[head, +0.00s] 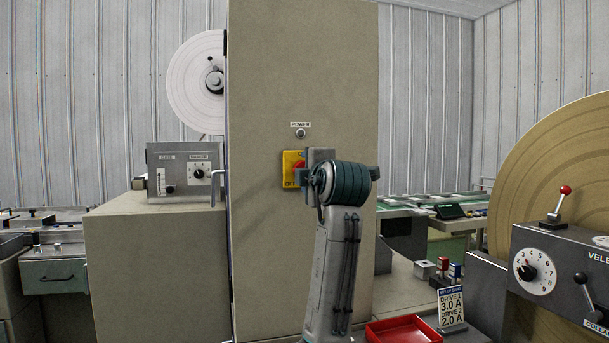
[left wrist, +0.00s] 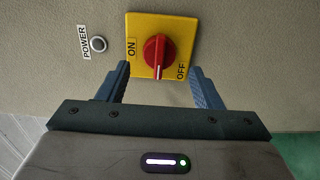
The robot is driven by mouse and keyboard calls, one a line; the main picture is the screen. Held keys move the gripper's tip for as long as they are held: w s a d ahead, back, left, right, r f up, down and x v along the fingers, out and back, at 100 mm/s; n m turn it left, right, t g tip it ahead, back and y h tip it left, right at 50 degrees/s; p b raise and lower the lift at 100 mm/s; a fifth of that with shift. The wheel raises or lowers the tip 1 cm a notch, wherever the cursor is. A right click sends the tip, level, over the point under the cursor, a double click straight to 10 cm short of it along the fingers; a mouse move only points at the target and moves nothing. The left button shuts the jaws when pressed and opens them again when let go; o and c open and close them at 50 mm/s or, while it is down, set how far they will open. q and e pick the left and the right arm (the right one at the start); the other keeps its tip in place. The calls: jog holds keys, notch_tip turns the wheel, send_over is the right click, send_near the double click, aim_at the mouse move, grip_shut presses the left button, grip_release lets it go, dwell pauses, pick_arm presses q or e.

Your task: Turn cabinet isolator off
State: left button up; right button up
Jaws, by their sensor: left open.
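The cabinet isolator is a yellow plate (head: 289,158) with a red rotary knob (head: 299,168) on the front of a tall beige cabinet (head: 270,90); my left gripper partly hides it in the head view. In the left wrist view the yellow plate (left wrist: 182,27) and red knob (left wrist: 157,50) show fully. The knob's white mark points down in that picture, between the ON and OFF labels and nearer OFF. My left gripper (left wrist: 160,68) is open, its two fingers on either side of the knob. They look apart from it. My right gripper is not in view.
A POWER lamp (head: 300,133) sits above the isolator. A control box (head: 184,170) with a dial stands at left. A red tray (head: 404,331), a small sign (head: 451,306) and a lever panel (head: 560,262) are at right.

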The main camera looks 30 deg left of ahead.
pick_arm(q)
jog(key=v, duration=0.7)
jog(key=shift+s+d+b, duration=0.2)
jog(key=shift+s+b, duration=0.05)
jog(key=shift+b, duration=0.2)
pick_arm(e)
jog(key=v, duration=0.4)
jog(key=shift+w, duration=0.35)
